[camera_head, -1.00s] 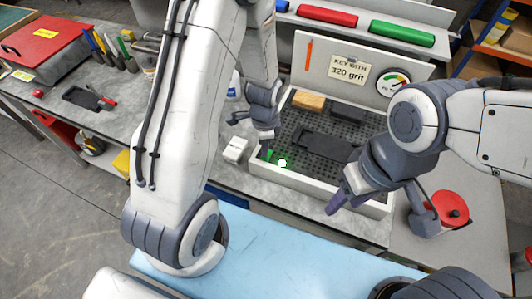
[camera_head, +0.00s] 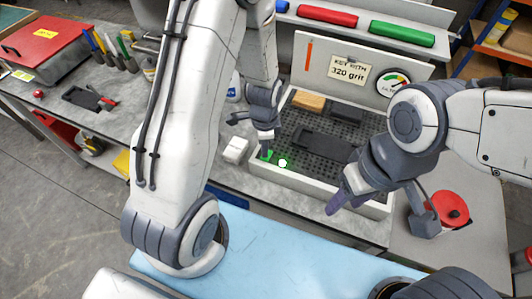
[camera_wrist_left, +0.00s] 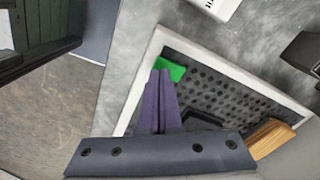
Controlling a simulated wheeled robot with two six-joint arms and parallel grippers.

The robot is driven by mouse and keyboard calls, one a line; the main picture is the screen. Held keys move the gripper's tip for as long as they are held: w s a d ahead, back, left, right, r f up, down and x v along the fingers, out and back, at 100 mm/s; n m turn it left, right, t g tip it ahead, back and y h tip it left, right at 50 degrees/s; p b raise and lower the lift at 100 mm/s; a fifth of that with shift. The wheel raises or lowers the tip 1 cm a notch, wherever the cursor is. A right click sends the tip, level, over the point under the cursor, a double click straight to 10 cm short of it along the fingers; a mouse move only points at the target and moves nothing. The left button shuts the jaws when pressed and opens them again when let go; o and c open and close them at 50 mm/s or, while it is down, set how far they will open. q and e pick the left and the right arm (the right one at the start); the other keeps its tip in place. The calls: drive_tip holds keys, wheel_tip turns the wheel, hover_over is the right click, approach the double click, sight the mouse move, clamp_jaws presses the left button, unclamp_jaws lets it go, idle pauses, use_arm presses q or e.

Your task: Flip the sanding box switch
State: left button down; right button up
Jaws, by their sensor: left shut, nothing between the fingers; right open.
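The sanding box (camera_head: 300,187) is a white-walled tray with a dark perforated bed. At its near left corner is a small green piece (camera_head: 267,156), which looks like the switch, with a bright white-green light (camera_head: 282,163) beside it. My left gripper (camera_head: 265,148) is shut and empty, pointing down right at the green piece. In the left wrist view its closed purple fingers (camera_wrist_left: 161,78) overlap the edge of the green piece (camera_wrist_left: 171,69); I cannot tell if they touch. My right gripper (camera_head: 338,199) is open and empty over the box's front right wall.
A dark flat part (camera_head: 323,146) and a tan block (camera_head: 308,100) lie in the box. A small white block (camera_head: 235,150) stands left of it. A red round item (camera_head: 450,208) is at the right. A gauge panel (camera_head: 345,68) rises behind.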

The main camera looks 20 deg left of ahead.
use_arm(q)
drive_tip(key=shift+f+b, duration=0.75)
drive_tip(key=shift+f, duration=0.2)
idle(0.8)
wheel_tip(320, 180, up, 7)
drive_tip(key=p, duration=0.6)
drive_tip(key=shift+r, duration=0.1)
idle(0.6)
